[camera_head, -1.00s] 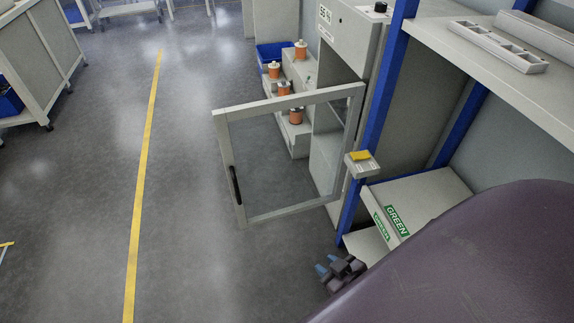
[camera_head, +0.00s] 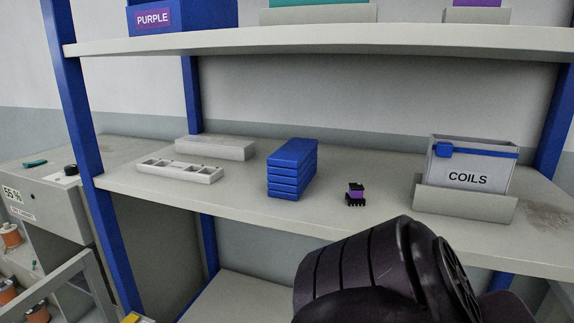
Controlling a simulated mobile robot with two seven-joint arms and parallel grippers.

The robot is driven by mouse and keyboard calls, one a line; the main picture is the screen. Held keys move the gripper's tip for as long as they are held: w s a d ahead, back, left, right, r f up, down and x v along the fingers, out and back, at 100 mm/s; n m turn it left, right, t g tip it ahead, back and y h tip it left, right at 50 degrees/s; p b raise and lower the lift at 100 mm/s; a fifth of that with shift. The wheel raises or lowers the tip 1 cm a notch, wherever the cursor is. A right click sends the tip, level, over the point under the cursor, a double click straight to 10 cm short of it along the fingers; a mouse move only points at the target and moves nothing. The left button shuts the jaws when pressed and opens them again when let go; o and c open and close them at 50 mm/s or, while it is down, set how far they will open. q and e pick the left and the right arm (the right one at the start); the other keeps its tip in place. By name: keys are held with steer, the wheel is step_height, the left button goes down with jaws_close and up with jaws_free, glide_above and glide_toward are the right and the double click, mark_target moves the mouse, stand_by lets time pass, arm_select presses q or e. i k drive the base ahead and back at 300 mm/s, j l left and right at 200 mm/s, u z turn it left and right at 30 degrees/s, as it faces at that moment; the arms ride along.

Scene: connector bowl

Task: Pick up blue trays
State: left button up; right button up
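A stack of several blue trays (camera_head: 291,169) stands on the middle shelf (camera_head: 240,203), near the centre of the head view. The trays lie flat on top of one another. A dark arm link of mine fills the lower right of the view, in front of the shelf edge and apart from the stack. Neither of my grippers shows in this view.
Left of the stack are a white compartment tray (camera_head: 180,171) and a white block (camera_head: 215,149). Right of it are a small black and purple part (camera_head: 355,194) and a COILS bin (camera_head: 470,170). An upper shelf (camera_head: 330,41) overhangs. Blue posts (camera_head: 85,120) flank the shelves.

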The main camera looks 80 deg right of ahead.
mark_target(292, 167)
steer(key=z, duration=2.4)
steer(key=j+u, duration=0.75)
steer(key=l, duration=0.1)
